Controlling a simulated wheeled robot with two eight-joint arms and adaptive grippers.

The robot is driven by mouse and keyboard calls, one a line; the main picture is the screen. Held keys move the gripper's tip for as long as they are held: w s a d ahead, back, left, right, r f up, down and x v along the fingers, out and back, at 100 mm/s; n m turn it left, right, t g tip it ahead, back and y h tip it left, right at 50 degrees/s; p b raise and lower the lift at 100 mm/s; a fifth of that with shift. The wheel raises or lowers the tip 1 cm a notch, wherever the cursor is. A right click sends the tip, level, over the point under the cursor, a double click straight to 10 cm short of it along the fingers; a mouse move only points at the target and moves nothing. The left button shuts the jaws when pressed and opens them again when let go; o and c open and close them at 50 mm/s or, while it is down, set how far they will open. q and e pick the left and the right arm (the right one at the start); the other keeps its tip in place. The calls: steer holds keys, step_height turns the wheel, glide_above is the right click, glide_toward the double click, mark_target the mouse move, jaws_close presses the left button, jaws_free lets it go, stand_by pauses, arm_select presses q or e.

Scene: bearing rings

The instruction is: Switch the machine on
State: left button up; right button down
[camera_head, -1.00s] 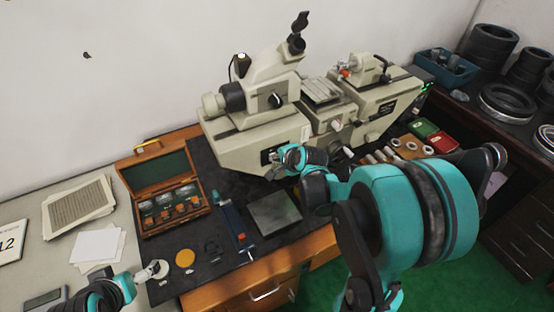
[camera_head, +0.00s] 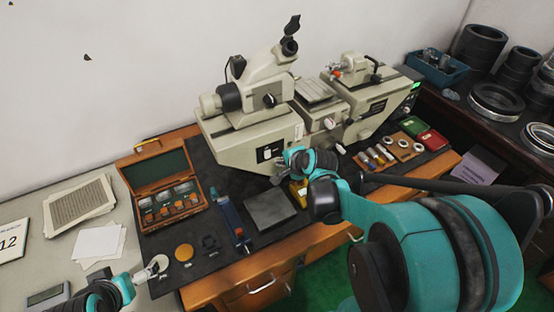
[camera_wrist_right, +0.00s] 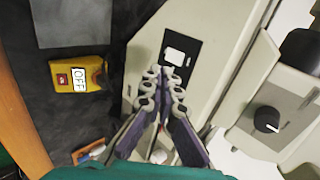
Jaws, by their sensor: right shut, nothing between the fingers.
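The cream machine with a microscope head (camera_head: 250,125) stands at the back of the desk. A black panel with a white switch (camera_head: 270,151) is on its front and also shows in the right wrist view (camera_wrist_right: 176,56). My right gripper (camera_head: 279,167) is at the machine's front, just below this panel. In the wrist view its fingertips (camera_wrist_right: 164,74) are together, empty, and overlap the panel's lower edge; contact cannot be told.
A grey plate (camera_head: 270,210), a blue tool (camera_head: 228,217) and an open wooden case (camera_head: 163,185) lie left of my right gripper. Rings and small parts (camera_head: 390,150) lie to the right. Large bearing rings (camera_head: 495,102) stand on the right-hand table.

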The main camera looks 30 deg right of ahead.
steer(key=v, duration=0.2)
steer(key=p+v, duration=0.1)
steer(key=v, duration=0.2)
steer(key=shift+r+p, duration=0.3)
steer(key=shift+r, duration=0.1)
steer(key=shift+s, duration=0.1)
steer(key=s+f+b, duration=0.1)
steer(key=b, duration=0.1)
steer(key=s+f+t+b, duration=0.1)
steer(key=f+b, duration=0.1)
steer(key=shift+f+t, duration=0.15)
steer(key=shift+t, duration=0.15)
steer(key=shift+w, duration=0.1)
